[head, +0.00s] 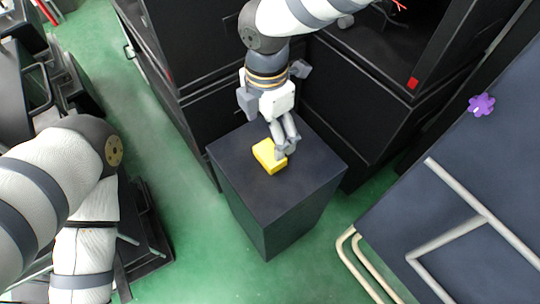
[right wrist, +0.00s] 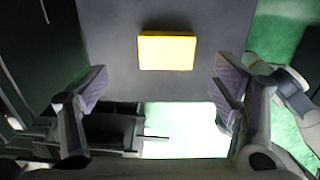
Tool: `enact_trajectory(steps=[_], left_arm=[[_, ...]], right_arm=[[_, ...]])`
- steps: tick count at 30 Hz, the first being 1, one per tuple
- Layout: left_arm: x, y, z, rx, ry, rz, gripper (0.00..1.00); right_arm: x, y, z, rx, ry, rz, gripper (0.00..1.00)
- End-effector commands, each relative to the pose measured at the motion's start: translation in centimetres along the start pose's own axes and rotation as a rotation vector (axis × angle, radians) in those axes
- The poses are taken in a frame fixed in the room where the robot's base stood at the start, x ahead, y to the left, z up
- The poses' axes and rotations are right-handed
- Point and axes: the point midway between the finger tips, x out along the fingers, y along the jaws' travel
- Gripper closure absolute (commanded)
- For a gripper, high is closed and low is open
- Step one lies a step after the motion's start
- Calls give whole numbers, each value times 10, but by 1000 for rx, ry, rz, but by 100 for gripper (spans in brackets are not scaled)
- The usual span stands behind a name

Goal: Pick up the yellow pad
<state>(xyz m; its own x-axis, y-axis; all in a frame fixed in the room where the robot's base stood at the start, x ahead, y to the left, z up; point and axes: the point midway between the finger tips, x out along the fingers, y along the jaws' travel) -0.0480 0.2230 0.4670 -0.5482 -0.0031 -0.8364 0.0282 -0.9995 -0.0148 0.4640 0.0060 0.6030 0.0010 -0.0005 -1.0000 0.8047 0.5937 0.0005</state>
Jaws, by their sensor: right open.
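The yellow pad (head: 266,158) lies flat on top of a dark square pedestal (head: 240,185). My right gripper (head: 283,150) is just above the pad in the head view, and its fingers cover part of the pad's right side. In the right wrist view the pad (right wrist: 167,50) shows whole, beyond and between the open fingers of the right gripper (right wrist: 160,92). The fingers are apart from the pad and hold nothing. My left arm comes in from the left in the head view, but its gripper is out of the frame.
Black cabinets (head: 345,120) stand close behind the pedestal. A dark panel with pale bars (head: 450,240) and a purple knob (head: 481,104) is at the right. Green floor (head: 185,215) is free to the left of the pedestal.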

Motion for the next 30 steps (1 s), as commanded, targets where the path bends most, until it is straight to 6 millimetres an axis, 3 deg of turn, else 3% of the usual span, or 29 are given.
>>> enact_trajectory(steps=[8,13,20,27,30], left_arm=[[4,0,-1,0,-6,0,55],[9,0,-2,0,-12,0,55],[9,0,-2,0,-12,0,55],[9,0,-2,0,-12,0,55],[9,0,-2,0,-12,0,55]], right_arm=[[33,-5,0,2,1,-3,18],[67,-9,-1,5,3,-3,18],[70,-8,-1,5,1,1,18],[70,-8,-1,5,2,1,69],[70,-8,-1,5,2,1,74]])
